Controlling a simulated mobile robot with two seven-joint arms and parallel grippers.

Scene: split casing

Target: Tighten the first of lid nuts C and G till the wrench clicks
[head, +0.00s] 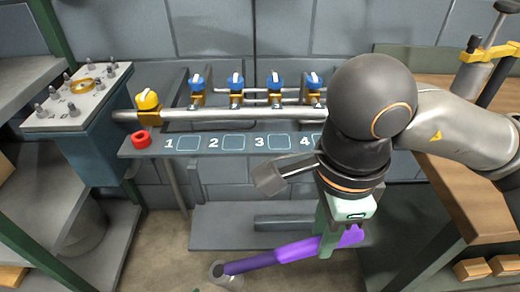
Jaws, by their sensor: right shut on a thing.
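My right gripper (328,243) is shut on the purple handle of a wrench (298,250). The wrench lies nearly level in the picture, its dark shaft pointing left to a grey round piece (226,274) near the bottom edge. I cannot tell if that piece is the wrench's head or a separate thing. A blue casing (97,152) stands at the left with a light grey lid (50,117). Several nuts or studs and a brass ring (82,86) are on the lid. Its letters are too small to read, so C and G cannot be told apart. The left gripper is out of view.
A pipe (220,116) with several blue-handled valves and one yellow valve (148,100) runs along the wall. A wooden bench (455,190) is at the right, grey shelves (45,205) at the left.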

